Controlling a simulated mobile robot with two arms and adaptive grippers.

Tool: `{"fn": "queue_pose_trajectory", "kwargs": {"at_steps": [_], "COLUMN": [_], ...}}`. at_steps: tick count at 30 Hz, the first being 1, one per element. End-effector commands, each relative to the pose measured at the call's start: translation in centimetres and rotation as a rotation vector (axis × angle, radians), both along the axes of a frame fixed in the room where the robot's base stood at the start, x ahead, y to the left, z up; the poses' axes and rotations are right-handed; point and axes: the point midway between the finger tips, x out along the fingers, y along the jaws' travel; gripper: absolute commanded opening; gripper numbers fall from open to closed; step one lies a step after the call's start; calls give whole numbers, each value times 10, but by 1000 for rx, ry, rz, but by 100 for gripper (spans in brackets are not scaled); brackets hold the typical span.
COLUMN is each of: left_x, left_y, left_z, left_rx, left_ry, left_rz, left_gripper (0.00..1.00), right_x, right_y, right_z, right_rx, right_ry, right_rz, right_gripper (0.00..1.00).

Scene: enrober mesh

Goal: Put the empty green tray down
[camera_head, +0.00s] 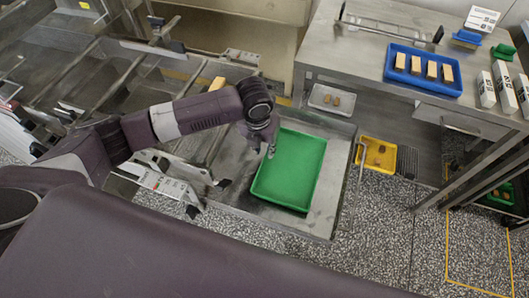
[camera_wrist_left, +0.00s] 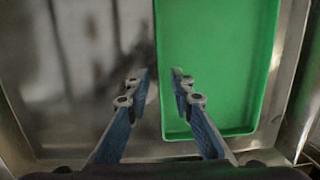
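The empty green tray (camera_head: 292,170) lies flat on a bare metal surface with a raised edge, right of centre in the head view. It also fills the right half of the left wrist view (camera_wrist_left: 222,60). My left gripper (camera_head: 270,150) is at the tray's left long side. In the left wrist view my left gripper (camera_wrist_left: 160,80) has its fingertips a small gap apart. The tray's left rim runs between them, with the right finger over the tray's inside. Neither finger visibly presses on the rim. My right gripper is not in view.
The metal surface (camera_head: 322,215) has a raised edge close around the tray. A small grey tray (camera_head: 331,99) stands behind it. A blue tray (camera_head: 423,70) with several tan blocks is on the bench at right. A yellow tray (camera_head: 376,155) sits lower right; a conveyor frame is left.

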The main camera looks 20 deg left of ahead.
Motion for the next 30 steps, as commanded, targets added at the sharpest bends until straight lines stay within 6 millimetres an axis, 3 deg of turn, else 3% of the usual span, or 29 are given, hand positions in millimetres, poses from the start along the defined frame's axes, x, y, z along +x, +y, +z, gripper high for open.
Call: {"fn": "queue_pose_trajectory", "kwargs": {"at_steps": [6, 12, 18, 30], "left_x": [-6, -10, -13, -13], "left_y": [2, 3, 4, 3], "left_z": [48, 78, 87, 87], "left_rx": [-1, -1, 1, 0], "left_ry": [-4, -2, 0, 1], "left_rz": [0, 1, 1, 1], "left_gripper": [22, 22, 22, 22], "right_x": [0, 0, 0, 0], "right_y": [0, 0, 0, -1], "right_z": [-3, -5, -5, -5], "right_rx": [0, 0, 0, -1], "right_ry": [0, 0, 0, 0], "right_rz": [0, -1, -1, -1], "right_gripper": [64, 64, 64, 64]}}
